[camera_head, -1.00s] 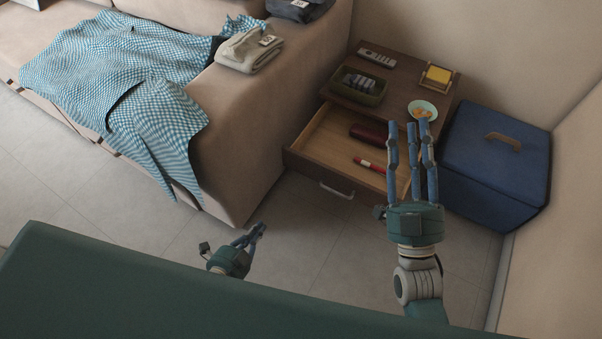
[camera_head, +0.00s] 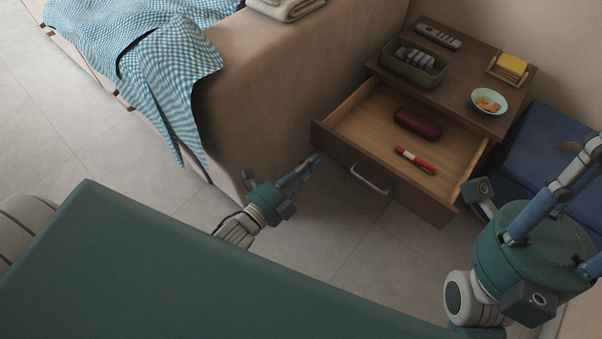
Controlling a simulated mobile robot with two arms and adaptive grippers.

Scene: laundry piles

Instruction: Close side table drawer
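The side table (camera_head: 465,65) stands at the right, and its wooden drawer (camera_head: 450,160) is pulled well out. The drawer front has a metal handle (camera_head: 370,181). A dark red case (camera_head: 417,124) and a red-and-white pen-like item (camera_head: 415,160) lie inside. My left gripper (camera_head: 314,160) is just left of the drawer front, low over the floor; its visible fingers converge at the tips, with nothing seen between them. My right gripper (camera_head: 598,200) is at the right edge, beside the drawer's right corner, with its fingers spread; some fingertips are cut off by the frame.
On the tabletop are a remote (camera_head: 438,37), a green tray (camera_head: 402,68) of rolled items, a yellow block holder (camera_head: 508,67) and a snack plate (camera_head: 489,101). The beige sofa (camera_head: 255,100) borders the left. Floor in front is clear.

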